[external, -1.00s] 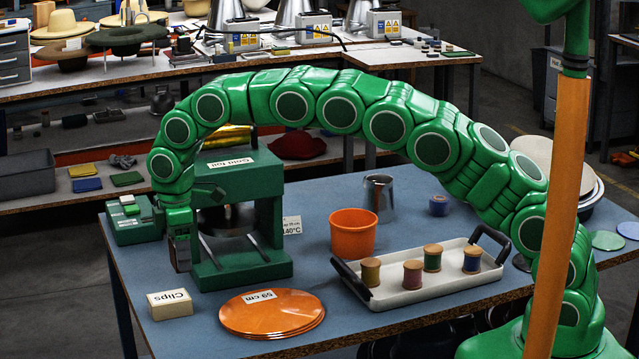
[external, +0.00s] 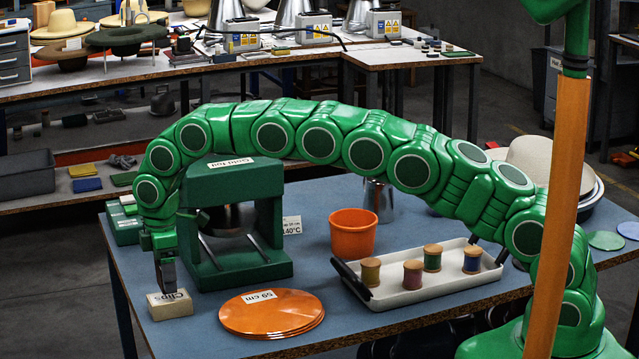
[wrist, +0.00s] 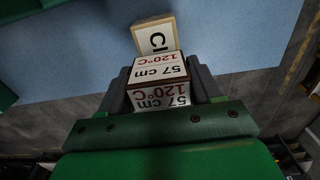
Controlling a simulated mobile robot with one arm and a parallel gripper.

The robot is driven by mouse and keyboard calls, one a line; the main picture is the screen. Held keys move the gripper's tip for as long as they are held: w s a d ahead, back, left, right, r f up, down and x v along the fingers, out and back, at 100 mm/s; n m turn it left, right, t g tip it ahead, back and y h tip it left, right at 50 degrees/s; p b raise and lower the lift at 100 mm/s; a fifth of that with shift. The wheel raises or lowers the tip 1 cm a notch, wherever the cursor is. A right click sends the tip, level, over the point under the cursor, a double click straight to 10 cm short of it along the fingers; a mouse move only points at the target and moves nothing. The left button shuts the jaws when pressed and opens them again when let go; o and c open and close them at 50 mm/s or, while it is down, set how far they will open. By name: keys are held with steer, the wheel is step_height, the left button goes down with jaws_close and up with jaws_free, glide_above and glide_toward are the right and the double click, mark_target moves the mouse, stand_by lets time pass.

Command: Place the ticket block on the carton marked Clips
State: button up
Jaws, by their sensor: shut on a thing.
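The ticket block (wrist: 158,72) is a small white block with dark red edges, marked 57 cm and 120°C. My gripper (wrist: 158,80) is shut on it, one finger on each side. The Clips carton (wrist: 155,36) is a small pale box with a white label, partly hidden behind the block in the wrist view. In the external view the carton (external: 172,311) stands at the table's front left corner. My gripper (external: 167,284) points down over its top there. I cannot tell whether the block touches the carton.
The green Gold foil press (external: 240,270) stands just right of my gripper. A stack of orange discs (external: 270,318) lies right of the carton. An orange pot (external: 353,240) and a white tray (external: 425,285) with spools stand further right. The table edge is close on the left.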

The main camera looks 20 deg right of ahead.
steer(key=shift+f, duration=0.95)
steer(key=shift+f, duration=0.15)
steer(key=o, duration=1.1)
steer(key=shift+c, duration=0.2)
step_height(320, 180, up, 12)
steer(key=shift+r, duration=0.15)
